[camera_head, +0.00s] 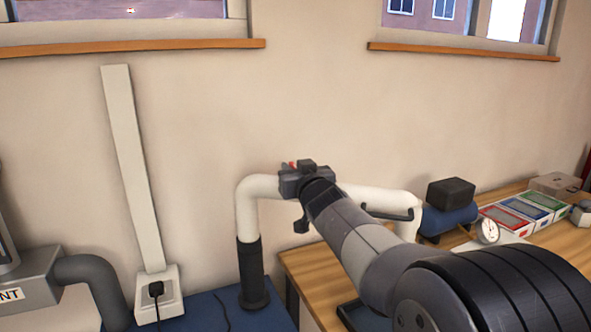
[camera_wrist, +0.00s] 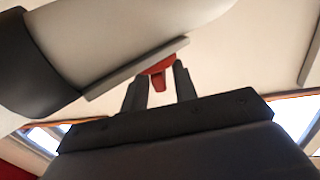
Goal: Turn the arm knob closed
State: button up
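The white extraction arm (camera_head: 245,215) is a bent pipe rising from a black base and running right behind my gripper. Its red knob (camera_head: 291,165) shows as a small patch above my gripper (camera_head: 304,168) in the head view. In the wrist view the knob (camera_wrist: 158,72) hangs under the white pipe (camera_wrist: 120,35), beside a grey strip (camera_wrist: 130,70). My gripper's two dark fingers (camera_wrist: 160,80) stand apart, one on each side of the knob's red tab. Narrow gaps seem to show at both sides. Whether either finger touches the knob is unclear.
A wooden table (camera_head: 315,270) at the right holds a blue compressor (camera_head: 450,219), a black box (camera_head: 451,192), a gauge (camera_head: 488,230) and coloured boxes (camera_head: 520,215). A grey hose (camera_head: 90,272) and a white wall duct (camera_head: 130,165) stand at the left. The wall is close behind the pipe.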

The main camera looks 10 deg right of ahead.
grip_shut()
jog(key=b, duration=0.3)
jog(key=h+b, duration=0.1)
jog(key=b, duration=0.2)
jog(key=shift+w+d+f+m, duration=0.1)
jog(key=shift+w+f+m, duration=0.15)
jog(key=shift+f+m, duration=0.05)
jog(key=m+h+b, duration=0.1)
jog(key=b, duration=0.6)
jog(key=h+b, duration=0.2)
jog(key=b, duration=0.5)
jog(key=shift+s+a+m+b, duration=0.1)
jog(key=shift+a+m+b, duration=0.25)
jog(key=shift+m, duration=0.05)
jog(key=shift+s+r+m+h+b, duration=0.15)
jog(key=shift+m+h+b, duration=0.25)
jog(key=shift+b, duration=0.45)
jog(key=shift+a+m+g+h+b, duration=0.2)
jog(key=shift+m+g+h+b, duration=0.2)
jog(key=shift+m+h+b, duration=0.45)
jog(key=shift+m+g+h, duration=0.25)
jog(key=shift+g+h, duration=0.05)
jog(key=shift+h, duration=0.75)
jog(key=shift+m+g+h, duration=0.4)
jog(key=shift+m+h, duration=0.1)
jog(key=shift+h, duration=0.2)
jog(key=shift+r+m+h, duration=0.1)
jog(key=shift+m+h, duration=0.2)
